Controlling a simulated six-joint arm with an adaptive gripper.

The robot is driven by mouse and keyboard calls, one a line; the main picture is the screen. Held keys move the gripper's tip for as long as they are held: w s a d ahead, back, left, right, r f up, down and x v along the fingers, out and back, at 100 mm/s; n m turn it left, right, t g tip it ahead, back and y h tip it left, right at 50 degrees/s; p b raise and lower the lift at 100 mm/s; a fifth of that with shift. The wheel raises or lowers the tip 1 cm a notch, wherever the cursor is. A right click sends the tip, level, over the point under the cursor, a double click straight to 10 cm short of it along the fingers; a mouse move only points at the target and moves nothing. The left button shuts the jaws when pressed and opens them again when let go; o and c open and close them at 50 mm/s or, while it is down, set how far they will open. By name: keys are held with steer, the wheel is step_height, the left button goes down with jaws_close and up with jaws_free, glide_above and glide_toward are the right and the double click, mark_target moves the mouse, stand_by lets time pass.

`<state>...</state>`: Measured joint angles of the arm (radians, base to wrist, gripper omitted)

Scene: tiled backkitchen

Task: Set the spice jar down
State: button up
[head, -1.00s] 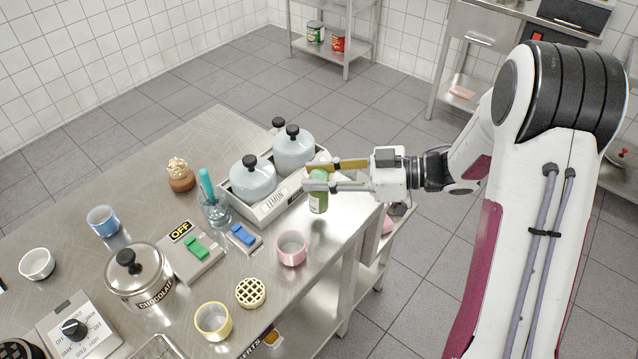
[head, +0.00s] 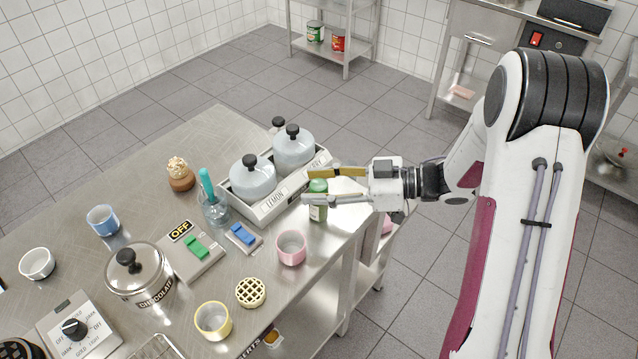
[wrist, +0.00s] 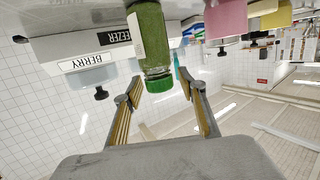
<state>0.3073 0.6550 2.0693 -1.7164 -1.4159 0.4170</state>
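The spice jar (head: 318,212), clear with green contents and a green cap, stands upright at the right edge of the steel table, just right of the pink cup. In the wrist view the jar (wrist: 153,38) appears upside down, cap toward my gripper. My gripper (head: 308,186) is open around the jar's upper part, pointing left. In the wrist view both fingers of my gripper (wrist: 162,90) are spread, with gaps to the jar on each side. The jar's base contact is hard to make out.
A labelled tray (head: 268,207) with grey lidded pots is close behind the jar. A pink cup (head: 291,248) stands to its front left. A switch with a blue rocker (head: 243,236) and a waffle (head: 251,292) lie farther left. The table edge (head: 350,243) is near on the right.

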steer(key=shift+d+r, duration=0.1)
steer(key=shift+r, duration=0.1)
steer(key=v, duration=1.2)
stand_by(0.4)
stand_by(0.4)
